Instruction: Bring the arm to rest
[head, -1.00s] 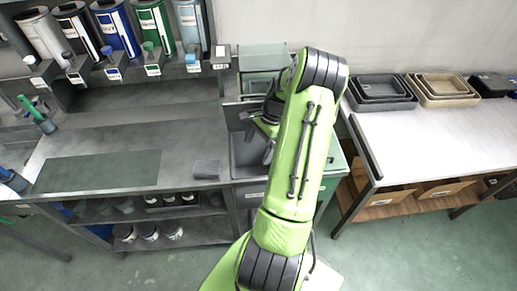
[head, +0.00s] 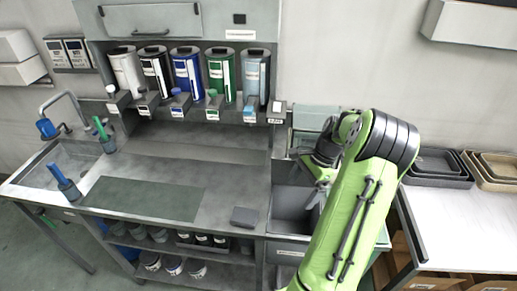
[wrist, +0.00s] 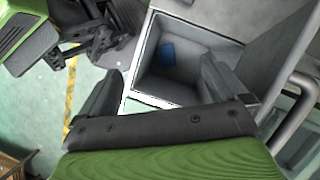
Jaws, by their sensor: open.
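My green arm rises at the right of the head view and bends at a dark elbow. My gripper (head: 318,188) hangs beyond it, over a grey open bin beside the workbench. In the wrist view my gripper (wrist: 160,95) has its two dark fingers spread wide apart with nothing between them. The grey bin (wrist: 150,88) lies beyond the fingers, with a small blue item (wrist: 167,53) inside. My arm hides part of the bin in the head view.
A grey workbench (head: 150,150) with paint dispensers (head: 188,72) and a sink (head: 70,160) stands to the left. A grey block (head: 244,217) lies near its front edge. A white table (head: 465,225) with stacked trays (head: 440,165) is at the right.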

